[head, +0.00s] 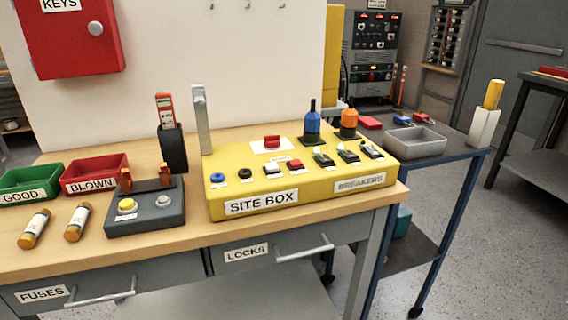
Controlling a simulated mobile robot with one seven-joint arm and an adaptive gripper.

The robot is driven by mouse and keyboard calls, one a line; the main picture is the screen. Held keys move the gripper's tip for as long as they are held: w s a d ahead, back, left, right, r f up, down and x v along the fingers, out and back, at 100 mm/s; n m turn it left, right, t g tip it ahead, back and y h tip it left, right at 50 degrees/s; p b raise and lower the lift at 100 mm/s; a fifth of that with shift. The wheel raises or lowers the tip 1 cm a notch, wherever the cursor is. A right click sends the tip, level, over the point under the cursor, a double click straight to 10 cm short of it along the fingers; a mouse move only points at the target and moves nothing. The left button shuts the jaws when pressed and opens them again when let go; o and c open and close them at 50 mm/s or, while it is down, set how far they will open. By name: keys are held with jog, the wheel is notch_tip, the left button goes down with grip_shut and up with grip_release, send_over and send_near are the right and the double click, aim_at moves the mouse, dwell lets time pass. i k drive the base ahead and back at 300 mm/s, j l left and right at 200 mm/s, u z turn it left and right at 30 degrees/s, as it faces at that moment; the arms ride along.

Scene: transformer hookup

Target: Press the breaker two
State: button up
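The yellow site box (286,199) sits on the wooden bench. A BREAKERS label (360,184) is on its front, at the right. Three small dark breaker switches stand in a row on top above that label: a left one (323,160), a middle one (347,156) and a right one (371,151). The middle one would be breaker two by position, but its own marking is too small to read. Whether each switch is on or off cannot be made out. My gripper is not in view.
Blue (312,121) and orange (348,122) upright plugs stand behind the breakers. A grey lever (201,118) rises at the box's left end. A dark fuse tester (145,212) stands left of the box. A blue cart with a grey tray (416,141) adjoins right.

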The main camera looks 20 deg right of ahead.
aim_at(349, 155)
jog(key=k+l+z, duration=0.1)
jog(key=z, duration=0.3)
jog(key=l+z, duration=0.2)
jog(key=z, duration=0.15)
jog(key=k+l+z, duration=0.1)
jog(key=z, duration=0.3)
jog(key=l, duration=0.05)
